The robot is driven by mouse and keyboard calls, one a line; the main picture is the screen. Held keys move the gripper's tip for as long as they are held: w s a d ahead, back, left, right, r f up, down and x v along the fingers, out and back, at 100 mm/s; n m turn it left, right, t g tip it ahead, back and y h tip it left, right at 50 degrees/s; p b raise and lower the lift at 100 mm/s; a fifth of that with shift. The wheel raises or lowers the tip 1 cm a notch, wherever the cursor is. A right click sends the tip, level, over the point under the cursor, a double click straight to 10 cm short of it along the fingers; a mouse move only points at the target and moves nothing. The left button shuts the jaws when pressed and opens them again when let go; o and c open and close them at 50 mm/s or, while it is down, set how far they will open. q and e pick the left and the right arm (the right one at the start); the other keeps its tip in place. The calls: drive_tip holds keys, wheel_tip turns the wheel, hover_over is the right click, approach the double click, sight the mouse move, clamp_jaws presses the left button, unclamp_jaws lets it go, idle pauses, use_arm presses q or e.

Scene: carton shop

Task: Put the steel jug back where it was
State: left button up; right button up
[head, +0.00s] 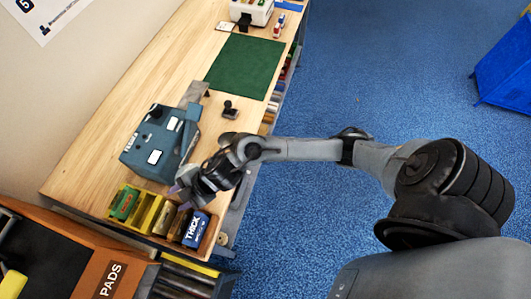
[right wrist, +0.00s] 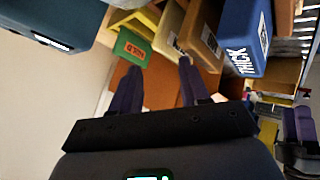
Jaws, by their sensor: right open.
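I cannot make out a steel jug in either view. My right gripper (head: 178,191) reaches in from the right, over the front end of the wooden bench (head: 140,85). In the right wrist view its two purple fingers (right wrist: 159,70) are apart, with nothing held between them. Beyond the fingertips are a green labelled block (right wrist: 132,47) and tan boxes (right wrist: 203,42). At the right edge of that view are purple fingers (right wrist: 298,125), which look like my left gripper; their opening is unclear.
A blue-grey machine (head: 150,140) stands beside the gripper. A yellow bin (head: 147,212) and a blue THICK box (head: 196,229) sit at the bench end. A green mat (head: 245,66) lies farther back, with a black-handled item (head: 230,109) before it. Bare wood lies left of the mat.

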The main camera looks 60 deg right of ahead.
drive_tip(key=s+d+f+m+g+h, duration=0.1)
drive_tip(key=s+d+f+m+h, duration=0.1)
drive_tip(key=s+d+m, duration=0.4)
drive_tip(key=s+d+f+m+g+h, duration=0.1)
drive_tip(key=s+d+m+h, duration=0.3)
drive_tip(key=s, duration=1)
drive_tip(key=d+m+g, duration=0.1)
drive_tip(key=d+m, duration=0.2)
drive_tip(key=d, duration=0.1)
drive_tip(key=shift+d+f+g, duration=0.25)
drive_tip(key=shift+f+g, duration=0.05)
drive_tip(key=shift+f, duration=0.1)
drive_tip(key=shift+w, duration=0.1)
wheel_tip(320, 180, up, 3)
drive_tip(key=p, duration=0.3)
